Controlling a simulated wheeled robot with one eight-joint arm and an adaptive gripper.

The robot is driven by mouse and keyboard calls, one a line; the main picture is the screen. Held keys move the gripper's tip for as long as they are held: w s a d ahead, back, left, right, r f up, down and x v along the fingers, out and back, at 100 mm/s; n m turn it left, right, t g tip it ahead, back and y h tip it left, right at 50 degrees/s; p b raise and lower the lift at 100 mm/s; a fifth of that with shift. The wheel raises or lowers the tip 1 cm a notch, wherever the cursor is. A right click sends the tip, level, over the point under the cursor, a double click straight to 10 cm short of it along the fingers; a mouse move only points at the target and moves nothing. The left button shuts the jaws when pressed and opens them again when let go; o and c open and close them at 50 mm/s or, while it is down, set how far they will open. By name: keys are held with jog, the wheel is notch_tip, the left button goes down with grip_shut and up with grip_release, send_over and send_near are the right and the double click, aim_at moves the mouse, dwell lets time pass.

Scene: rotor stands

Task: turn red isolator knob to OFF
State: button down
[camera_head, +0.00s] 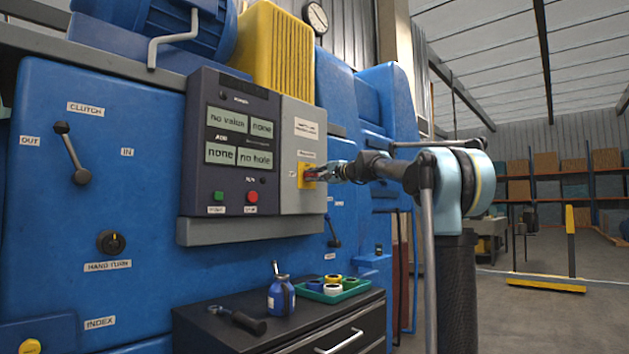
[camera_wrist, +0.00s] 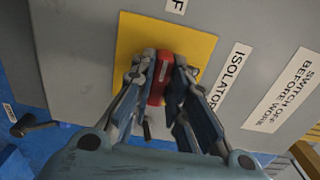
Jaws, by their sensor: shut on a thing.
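The red isolator knob (camera_wrist: 161,80) sits on a yellow plate (camera_wrist: 199,46) on the grey isolator box. In the wrist view its bar runs roughly up and down, tilted slightly, with its upper end toward a cut-off label ending in "F" (camera_wrist: 176,5). My gripper (camera_wrist: 163,80) has a finger on each side of the knob and is shut on it. In the head view my gripper (camera_head: 316,173) reaches the yellow plate (camera_head: 302,170) from the right and mostly hides the knob. A small label (camera_head: 292,174) stands left of the plate.
A dark display panel (camera_head: 232,150) with green and red buttons adjoins the grey box (camera_head: 304,120) on its left. Below stands a dark cabinet (camera_head: 345,335) with a blue bottle (camera_head: 281,297) and a green tray (camera_head: 325,295). A lever (camera_head: 333,232) is below the box.

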jog(key=shift+f, duration=0.15)
jog(key=c, duration=1.6)
grip_release()
jog(key=shift+o, duration=0.2)
jog(key=shift+s+d, duration=0.15)
jog(key=shift+d, duration=0.1)
jog(key=v, duration=1.1)
jog(key=shift+s+d, duration=0.1)
